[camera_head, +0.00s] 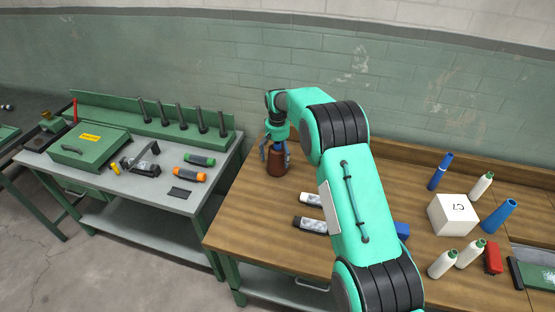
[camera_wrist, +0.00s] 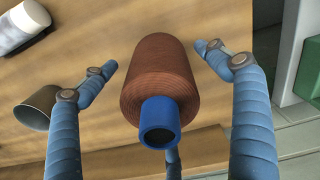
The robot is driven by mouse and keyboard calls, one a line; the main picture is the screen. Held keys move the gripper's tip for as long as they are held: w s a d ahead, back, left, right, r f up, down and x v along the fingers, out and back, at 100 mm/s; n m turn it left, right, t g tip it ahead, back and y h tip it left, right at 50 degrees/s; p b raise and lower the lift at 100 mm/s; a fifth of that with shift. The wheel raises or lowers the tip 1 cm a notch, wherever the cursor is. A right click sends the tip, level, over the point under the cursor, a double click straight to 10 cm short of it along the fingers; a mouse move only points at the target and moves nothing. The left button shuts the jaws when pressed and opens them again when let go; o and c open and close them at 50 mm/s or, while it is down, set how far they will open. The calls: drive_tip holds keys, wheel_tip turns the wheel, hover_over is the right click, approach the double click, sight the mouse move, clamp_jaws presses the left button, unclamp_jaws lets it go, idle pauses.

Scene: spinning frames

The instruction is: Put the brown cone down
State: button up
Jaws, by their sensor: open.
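The brown cone (camera_head: 277,164) is a spool of brown thread that stands upright on the wooden table, near its left end. The wrist view shows it from above, with the brown winding (camera_wrist: 158,75) and a blue core tube (camera_wrist: 159,121) sticking out of its top. My gripper (camera_head: 276,152) is over the cone with its fingers spread around it. In the wrist view my gripper's fingertips (camera_wrist: 157,58) stand to the left and right of the winding, with a gap on each side. A third finger is partly hidden behind the blue tube.
A hollow dark cup-like thing (camera_wrist: 36,106) lies left of the fingers. A white box (camera_head: 452,215) stands further right. A grey bench (camera_head: 200,203) with tools is left, across a gap.

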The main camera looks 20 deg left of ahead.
sight(278, 143)
wheel_tip(278, 143, up, 10)
drive_tip(key=shift+p, duration=0.3)
idle(0.4)
idle(0.5)
